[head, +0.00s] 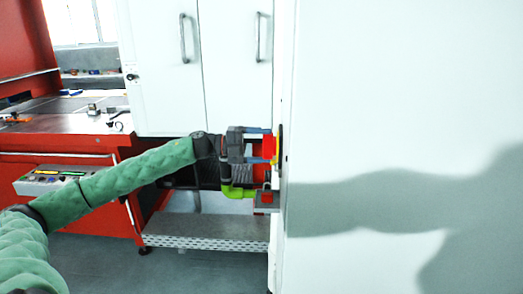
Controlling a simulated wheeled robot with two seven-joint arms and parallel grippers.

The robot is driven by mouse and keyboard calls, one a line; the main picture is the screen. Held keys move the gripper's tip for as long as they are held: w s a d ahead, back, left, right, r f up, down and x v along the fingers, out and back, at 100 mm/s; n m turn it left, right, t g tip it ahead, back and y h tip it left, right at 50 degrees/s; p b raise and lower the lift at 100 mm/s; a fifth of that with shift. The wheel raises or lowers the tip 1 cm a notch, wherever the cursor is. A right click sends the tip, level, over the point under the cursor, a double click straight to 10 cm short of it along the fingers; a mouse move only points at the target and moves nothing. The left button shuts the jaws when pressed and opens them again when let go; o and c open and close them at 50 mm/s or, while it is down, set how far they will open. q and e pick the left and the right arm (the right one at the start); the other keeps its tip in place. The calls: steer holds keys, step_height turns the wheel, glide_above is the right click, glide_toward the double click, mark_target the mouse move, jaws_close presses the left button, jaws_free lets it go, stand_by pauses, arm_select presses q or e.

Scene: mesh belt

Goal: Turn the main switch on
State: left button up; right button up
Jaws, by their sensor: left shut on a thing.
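The main switch (269,148) is a red handle on a yellow plate (277,148), mounted on the narrow side face of the white cabinet and seen nearly edge-on. My left gripper (262,146), on the green-sleeved arm from the left, is level with the switch. Its two blue-grey fingers lie above and below the red handle and are shut on it. The edge-on view does not show clearly which way the handle is turned. My right gripper is not in view.
A large white panel (400,100) fills the right side and carries my arm's shadow. White cabinet doors (230,80) with handles stand behind. A red workbench (70,125) is at left. A yellow-green part (236,192) and a small red-grey box (265,198) sit just below my gripper.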

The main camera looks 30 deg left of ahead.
arm_select(q)
steer(key=shift+f, duration=0.1)
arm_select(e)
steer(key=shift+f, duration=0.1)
arm_select(q)
steer(key=o, duration=1)
steer(key=shift+a, duration=0.1)
steer(key=b+v, duration=0.2)
steer(key=v, duration=0.5)
steer(key=shift+s+a, duration=0.2)
steer(key=shift+a, duration=0.1)
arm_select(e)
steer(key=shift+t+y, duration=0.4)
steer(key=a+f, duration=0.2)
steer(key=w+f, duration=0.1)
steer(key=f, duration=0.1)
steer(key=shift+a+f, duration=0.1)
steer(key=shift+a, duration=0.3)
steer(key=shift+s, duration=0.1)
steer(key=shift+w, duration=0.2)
